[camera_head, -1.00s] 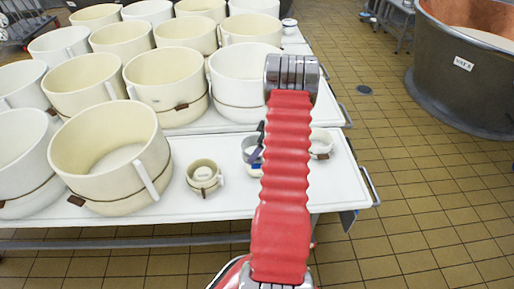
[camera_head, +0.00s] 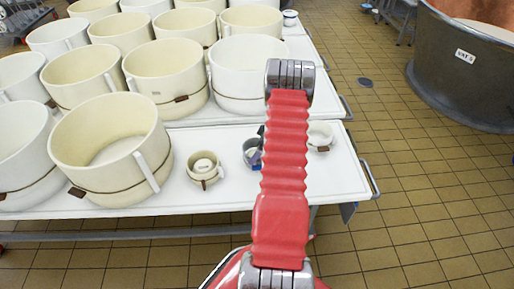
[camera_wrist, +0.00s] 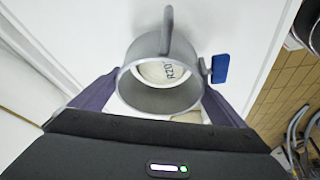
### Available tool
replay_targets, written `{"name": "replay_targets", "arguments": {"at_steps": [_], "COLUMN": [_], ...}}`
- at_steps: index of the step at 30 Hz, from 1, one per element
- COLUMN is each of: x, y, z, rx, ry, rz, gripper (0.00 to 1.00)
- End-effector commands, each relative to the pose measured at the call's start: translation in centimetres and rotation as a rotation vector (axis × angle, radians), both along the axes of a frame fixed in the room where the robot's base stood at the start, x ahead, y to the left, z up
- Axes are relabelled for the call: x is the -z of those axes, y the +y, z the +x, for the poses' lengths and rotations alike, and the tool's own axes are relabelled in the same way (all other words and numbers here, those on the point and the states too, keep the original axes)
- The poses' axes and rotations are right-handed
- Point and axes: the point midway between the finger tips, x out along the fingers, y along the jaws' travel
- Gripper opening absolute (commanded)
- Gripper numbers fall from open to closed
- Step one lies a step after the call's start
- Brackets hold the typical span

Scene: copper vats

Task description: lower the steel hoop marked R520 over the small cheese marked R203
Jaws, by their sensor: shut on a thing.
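The steel hoop (camera_wrist: 165,98) is a grey ring with an upright grey handle and a blue tab at its right side. My gripper (camera_wrist: 162,88) is shut on it, a purple finger on each side. I cannot read a mark on the hoop. Through the ring shows a pale round cheese (camera_wrist: 160,71) with dark lettering starting "R20"; the rest is unclear. The cheese lies below the opening; I cannot tell whether the hoop's lower rim is around it or above it. In the head view the hoop (camera_head: 250,149) is partly hidden behind my red arm.
A small cream mould (camera_head: 204,170) stands left of the hoop and another (camera_head: 319,136) right of it on the white table (camera_head: 232,195). Large cream moulds (camera_head: 110,150) crowd the left and back. A copper-lined vat (camera_head: 465,75) stands at the right across the tiled floor.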

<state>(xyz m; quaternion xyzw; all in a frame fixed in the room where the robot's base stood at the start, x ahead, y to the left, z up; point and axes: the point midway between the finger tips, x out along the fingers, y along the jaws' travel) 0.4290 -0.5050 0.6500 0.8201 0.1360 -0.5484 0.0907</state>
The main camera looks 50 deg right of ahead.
Motion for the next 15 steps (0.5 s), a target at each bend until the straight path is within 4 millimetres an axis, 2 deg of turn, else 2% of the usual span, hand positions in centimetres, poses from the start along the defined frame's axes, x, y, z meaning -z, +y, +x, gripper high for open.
{"name": "replay_targets", "arguments": {"at_steps": [9,15], "x": [2.1,2.7], "y": [0.0,-0.1], "z": [0.0,0.0], "rx": [0.002,0.001], "ry": [0.0,0.0], "rz": [0.001,-0.001], "gripper": [0.61,0.61]}}
